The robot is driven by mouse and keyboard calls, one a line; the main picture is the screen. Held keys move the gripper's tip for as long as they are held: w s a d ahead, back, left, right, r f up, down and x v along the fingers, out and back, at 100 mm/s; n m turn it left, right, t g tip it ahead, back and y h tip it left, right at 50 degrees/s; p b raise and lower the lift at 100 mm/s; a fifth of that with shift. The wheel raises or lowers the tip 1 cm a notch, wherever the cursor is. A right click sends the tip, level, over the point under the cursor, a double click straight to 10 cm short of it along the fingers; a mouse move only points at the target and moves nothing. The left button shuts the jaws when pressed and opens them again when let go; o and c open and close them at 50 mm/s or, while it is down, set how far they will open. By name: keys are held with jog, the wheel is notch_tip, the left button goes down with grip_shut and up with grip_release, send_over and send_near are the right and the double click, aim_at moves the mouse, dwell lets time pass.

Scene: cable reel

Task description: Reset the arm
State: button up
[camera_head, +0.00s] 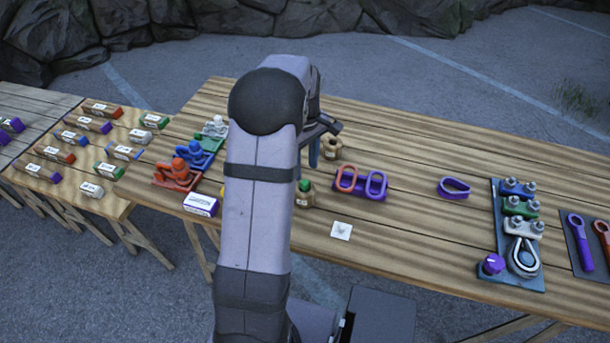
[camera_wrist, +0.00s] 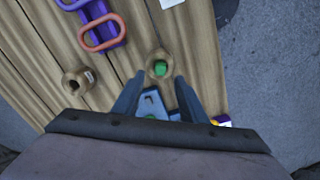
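My gripper (camera_wrist: 157,85) shows in the wrist view with its two dark fingers spread apart. Nothing is clearly held between them. A blue piece with a hole (camera_wrist: 152,103) and a bit of green show in the gap; I cannot tell how far below the fingers they lie. In the head view my arm hides most of the gripper; one dark finger (camera_head: 313,152) shows right of the arm, above the table. A wooden round piece with a green top (camera_head: 304,188) stands close by. It also shows just ahead of the fingertips in the wrist view (camera_wrist: 160,68).
A wooden table (camera_head: 420,155) holds a purple piece with orange and purple loops (camera_head: 362,184), a wooden ring (camera_head: 331,148), a purple loop (camera_head: 454,188), a blue clamp board (camera_head: 530,279), and red and blue fixtures (camera_head: 178,174) at left. A second table holds small labelled blocks (camera_head: 87,124).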

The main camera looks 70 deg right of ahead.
jog(key=shift+r, duration=0.65)
jog(key=shift+m, duration=0.5)
jog(key=shift+d+m+h, duration=0.3)
jog(key=shift+d+m, duration=0.3)
jog(key=shift+m, duration=0.6)
jog(key=a+f+m+y, duration=0.2)
jog(key=a+f+m, duration=0.4)
jog(key=a, duration=0.7)
jog(key=w+a+r+n, duration=0.1)
jog(key=w+a+n, duration=0.4)
jog(key=a, duration=0.6)
jog(key=w+a+r+n+h, duration=0.1)
jog(key=w+a+n, duration=0.4)
jog(key=a, duration=0.6)
jog(key=w+a+r+n, duration=0.2)
jog(key=w+a+n, duration=0.3)
jog(key=a, duration=0.6)
jog(key=shift+a+r, duration=0.3)
jog(key=shift+a, duration=0.05)
